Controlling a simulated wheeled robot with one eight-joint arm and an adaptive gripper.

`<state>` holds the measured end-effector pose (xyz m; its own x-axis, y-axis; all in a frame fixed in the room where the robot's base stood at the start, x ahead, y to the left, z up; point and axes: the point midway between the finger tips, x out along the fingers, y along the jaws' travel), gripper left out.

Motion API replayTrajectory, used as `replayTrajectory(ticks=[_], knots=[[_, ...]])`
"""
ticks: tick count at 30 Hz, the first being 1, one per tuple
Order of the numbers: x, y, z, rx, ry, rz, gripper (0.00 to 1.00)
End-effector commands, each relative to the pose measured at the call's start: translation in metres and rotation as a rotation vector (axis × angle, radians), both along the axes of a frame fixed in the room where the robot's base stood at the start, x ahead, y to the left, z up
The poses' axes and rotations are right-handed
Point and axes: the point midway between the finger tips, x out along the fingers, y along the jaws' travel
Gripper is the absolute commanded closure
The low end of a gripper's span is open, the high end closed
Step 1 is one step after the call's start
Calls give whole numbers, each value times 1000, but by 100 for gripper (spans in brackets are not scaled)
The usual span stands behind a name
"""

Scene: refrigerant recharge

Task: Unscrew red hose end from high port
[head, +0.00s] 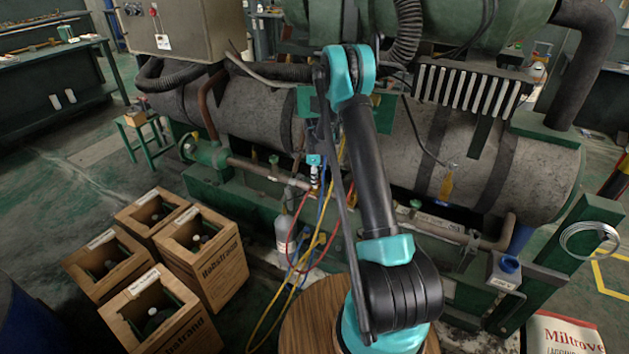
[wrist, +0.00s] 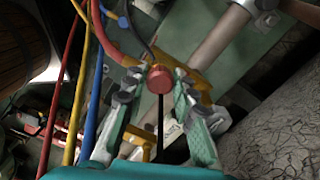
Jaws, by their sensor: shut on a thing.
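In the wrist view, the red hose end (wrist: 160,79) is a round red piece between the two fingertips of my gripper (wrist: 155,84). My gripper is shut on it. The red hose (wrist: 105,35) curves from it toward the upper left. In the head view, my gripper (head: 315,172) is small and partly covered by my arm, close to the pipework in front of the large grey cylinder. The red hose (head: 290,240) loops down below it. The high port is hidden behind the hose end and fingers, so I cannot tell whether the threads are engaged.
Yellow (wrist: 80,80) and blue (wrist: 95,90) hoses run close beside my gripper. A grey-white bottle (head: 283,230) stands under the pipe. The grey cylinder (head: 245,108) lies behind. A round wooden top (head: 300,325) is in front.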

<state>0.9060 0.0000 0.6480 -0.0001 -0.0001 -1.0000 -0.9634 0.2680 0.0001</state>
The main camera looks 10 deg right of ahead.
Motion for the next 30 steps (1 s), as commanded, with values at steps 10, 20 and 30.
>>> replayTrajectory(ticks=[10,20,30], knots=[[0,0,0,0,1,272,100],[0,0,0,0,1,312,100],[0,0,0,0,1,585,100]])
